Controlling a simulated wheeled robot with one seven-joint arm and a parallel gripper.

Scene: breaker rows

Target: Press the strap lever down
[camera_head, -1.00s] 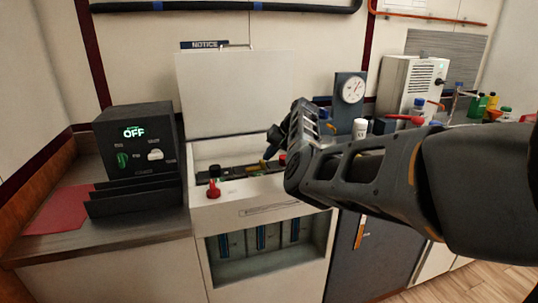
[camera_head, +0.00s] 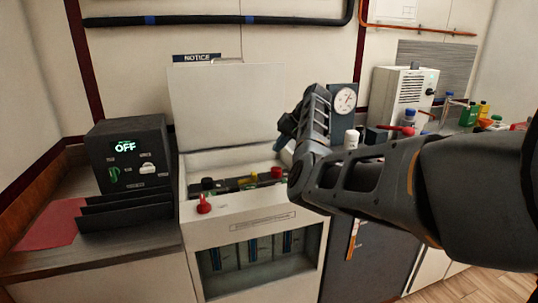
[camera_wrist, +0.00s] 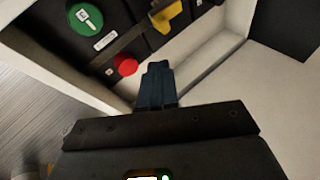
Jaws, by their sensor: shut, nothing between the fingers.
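An open white box (camera_head: 255,222) holds a dark strip with a black post, a yellow lever (camera_head: 247,182) and a red cap (camera_head: 276,173). In the wrist view, the yellow lever (camera_wrist: 167,15) stands by a grey strap (camera_wrist: 120,43), near the red cap (camera_wrist: 126,66) and a round green part (camera_wrist: 86,18). I cannot tell surely that this yellow piece is the strap lever. My gripper (camera_wrist: 158,68) is shut and empty. Its tips appear just below the lever and beside the red cap in the wrist view. In the head view my arm partly hides it.
A raised white lid (camera_head: 228,105) stands behind the box. A red knob (camera_head: 203,205) sits at its front left. A black unit (camera_head: 130,155) reading OFF stands left, a round gauge (camera_head: 345,98) right. Bottles (camera_head: 470,115) crowd the far right counter.

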